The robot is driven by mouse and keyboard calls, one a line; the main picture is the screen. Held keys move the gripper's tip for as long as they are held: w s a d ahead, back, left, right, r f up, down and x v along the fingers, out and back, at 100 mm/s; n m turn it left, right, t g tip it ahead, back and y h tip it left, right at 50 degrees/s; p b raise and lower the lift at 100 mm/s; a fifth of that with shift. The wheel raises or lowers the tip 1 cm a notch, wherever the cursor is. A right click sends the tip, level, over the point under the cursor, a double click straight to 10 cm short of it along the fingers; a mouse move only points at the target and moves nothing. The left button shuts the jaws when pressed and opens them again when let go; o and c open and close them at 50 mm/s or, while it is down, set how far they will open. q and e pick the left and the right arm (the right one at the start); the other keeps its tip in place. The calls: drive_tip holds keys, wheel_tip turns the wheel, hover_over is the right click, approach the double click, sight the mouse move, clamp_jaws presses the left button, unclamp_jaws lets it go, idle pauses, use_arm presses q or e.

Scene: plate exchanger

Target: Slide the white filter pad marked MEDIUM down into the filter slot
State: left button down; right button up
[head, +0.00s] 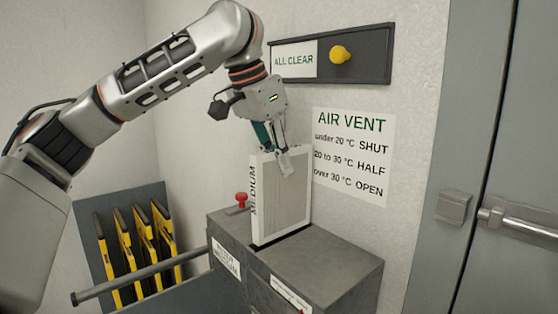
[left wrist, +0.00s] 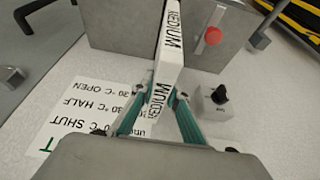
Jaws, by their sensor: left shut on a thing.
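The white filter pad (head: 282,202) has a white frame, a grey mesh face and MEDIUM printed on its edge. It stands upright, and its lower edge is at the top of the grey box, where the filter slot is. I cannot tell how deep it sits, as the pad hides the slot. My left gripper (head: 276,154) is shut on the pad's top edge from above. In the left wrist view the pad (left wrist: 172,50) runs away from between the fingers (left wrist: 158,100) toward the grey box. My right gripper is in neither view.
The grey box (head: 345,262) has labels on its front and a red knob (head: 241,199) at its back left. An AIR VENT sign (head: 352,155) and an ALL CLEAR panel (head: 375,50) are on the wall behind. Yellow-edged plates (head: 145,240) stand in a rack at left. A grey door is at right.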

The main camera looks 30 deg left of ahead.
use_arm(q)
drive_tip(key=shift+f, duration=1.15)
hover_over(279, 225)
drive_tip(key=w, duration=0.1)
drive_tip(key=shift+w+a+f, duration=0.1)
drive_tip(key=shift+a+f, duration=0.1)
drive_tip(key=shift+f, duration=1.15)
drive_tip(key=shift+w+a+f, duration=0.1)
drive_tip(key=shift+a+f, duration=0.05)
drive_tip(key=shift+f, duration=1.35)
drive_tip(key=shift+f, duration=3.05)
drive_tip(key=shift+s, duration=0.1)
drive_tip(key=c, duration=1.9)
unclamp_jaws()
drive_tip(key=shift+f, duration=0.1)
